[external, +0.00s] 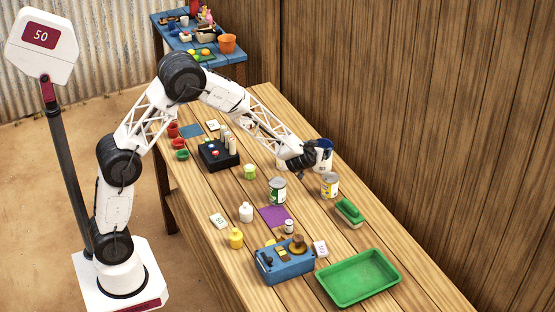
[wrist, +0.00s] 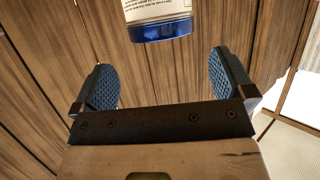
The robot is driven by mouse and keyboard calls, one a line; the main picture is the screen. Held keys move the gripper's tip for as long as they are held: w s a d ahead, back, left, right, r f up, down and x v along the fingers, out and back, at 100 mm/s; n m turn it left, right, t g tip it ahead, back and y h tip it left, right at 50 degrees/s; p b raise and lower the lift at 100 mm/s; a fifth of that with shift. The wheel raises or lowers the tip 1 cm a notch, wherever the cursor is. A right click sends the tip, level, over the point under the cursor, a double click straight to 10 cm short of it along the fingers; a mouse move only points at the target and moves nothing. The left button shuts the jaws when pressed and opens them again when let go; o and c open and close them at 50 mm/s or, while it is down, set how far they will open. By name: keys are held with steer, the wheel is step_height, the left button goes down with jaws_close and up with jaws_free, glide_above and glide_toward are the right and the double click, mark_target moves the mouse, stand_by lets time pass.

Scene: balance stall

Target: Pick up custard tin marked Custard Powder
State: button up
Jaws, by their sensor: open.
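My gripper (external: 309,157) is low over the far right part of the wooden table, right beside a white tin with dark blue bands (external: 326,163). In the wrist view my gripper (wrist: 165,82) is open with nothing between its blue pads. A white-labelled tin with a blue rim (wrist: 160,30) shows ahead of the pads, cut off by the top edge. Its small print is unreadable. A green-and-white tin (external: 277,192) and a yellow-and-white tin (external: 329,185) stand nearer the camera. I cannot read Custard Powder on any tin.
A green brush (external: 349,211) lies right of the tins. A green tray (external: 360,279) and a blue box (external: 285,263) stand at the near end. A wooden wall (external: 420,130) runs along the far side.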

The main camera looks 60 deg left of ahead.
mark_target(323, 144)
steer(key=shift+w+a+f, duration=0.1)
steer(key=shift+a+f, duration=0.05)
steer(key=shift+f, duration=0.05)
stand_by(0.3)
steer(key=shift+x, duration=1.3)
steer(key=shift+x, duration=2.6)
steer(key=shift+r, duration=0.1)
steer(key=shift+c, duration=0.2)
